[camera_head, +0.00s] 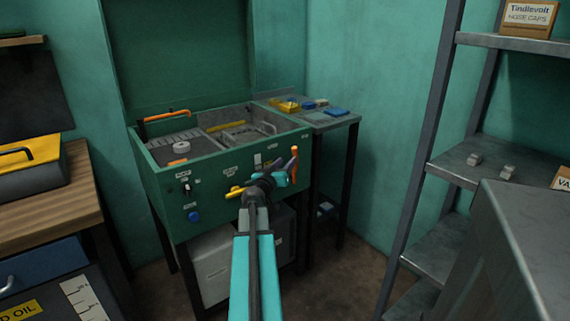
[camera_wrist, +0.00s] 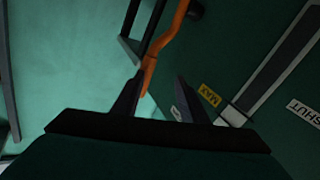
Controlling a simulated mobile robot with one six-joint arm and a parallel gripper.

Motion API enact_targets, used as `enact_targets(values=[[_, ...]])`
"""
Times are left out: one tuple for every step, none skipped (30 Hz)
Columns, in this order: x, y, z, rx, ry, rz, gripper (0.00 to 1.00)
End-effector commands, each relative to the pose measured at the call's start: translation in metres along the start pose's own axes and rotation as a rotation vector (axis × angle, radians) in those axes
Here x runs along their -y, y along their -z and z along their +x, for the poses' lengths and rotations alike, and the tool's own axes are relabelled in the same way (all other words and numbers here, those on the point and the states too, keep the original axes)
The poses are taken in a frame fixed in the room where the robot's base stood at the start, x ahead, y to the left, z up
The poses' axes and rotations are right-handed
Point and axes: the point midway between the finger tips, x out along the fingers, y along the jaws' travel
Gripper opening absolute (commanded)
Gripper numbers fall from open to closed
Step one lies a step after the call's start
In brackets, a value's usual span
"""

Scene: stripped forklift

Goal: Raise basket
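The green wash tank (camera_head: 235,172) stands with its lid raised. A grey wire basket (camera_head: 248,133) lies low inside its right half; I cannot tell its exact height. An orange lever (camera_head: 294,162) is at the right end of the tank's front, and it also shows in the wrist view (camera_wrist: 165,40). My gripper (camera_head: 280,178) is at this lever. In the wrist view my gripper (camera_wrist: 160,80) has its two dark fingers apart. The lever's lower end is close to the left finger, reaching into the gap; I cannot tell whether they touch.
A yellow handle (camera_head: 235,192) and a blue knob (camera_head: 194,216) are on the tank front. An orange handle (camera_head: 164,117) is at the tank's left rear. A side table (camera_head: 340,121) adjoins the tank. A wooden bench (camera_head: 50,205) stands left, metal shelving (camera_head: 480,170) right.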

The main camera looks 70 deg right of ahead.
Motion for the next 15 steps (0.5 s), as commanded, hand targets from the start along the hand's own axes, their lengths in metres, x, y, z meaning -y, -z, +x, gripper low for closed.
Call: enact_targets(values=[[0.0021,-0.0002,0.0021,0.000,0.004,0.000,0.36],[0.0022,-0.0002,0.0024,0.000,0.005,0.000,0.36],[0.0022,-0.0003,0.0026,0.000,0.005,0.000,0.36],[0.0021,-0.0004,0.0027,0.000,0.005,0.000,0.36],[0.0020,-0.0004,0.0026,0.000,0.005,0.000,0.36],[0.0020,-0.0004,0.0025,0.000,0.005,0.000,0.36],[0.0020,-0.0004,0.0025,0.000,0.004,0.000,0.36],[0.0019,-0.0005,0.0024,0.000,0.004,0.000,0.36],[0.0019,-0.0005,0.0024,0.000,0.004,0.000,0.36],[0.0018,-0.0005,0.0023,0.000,0.004,0.000,0.36],[0.0018,-0.0005,0.0023,0.000,0.004,0.000,0.35],[0.0017,-0.0005,0.0022,0.000,0.004,0.001,0.28],[0.0016,-0.0004,0.0022,0.000,0.004,0.001,0.23],[0.0016,-0.0004,0.0022,0.000,0.003,0.001,0.18],[0.0016,-0.0004,0.0021,0.000,0.003,0.001,0.11]])
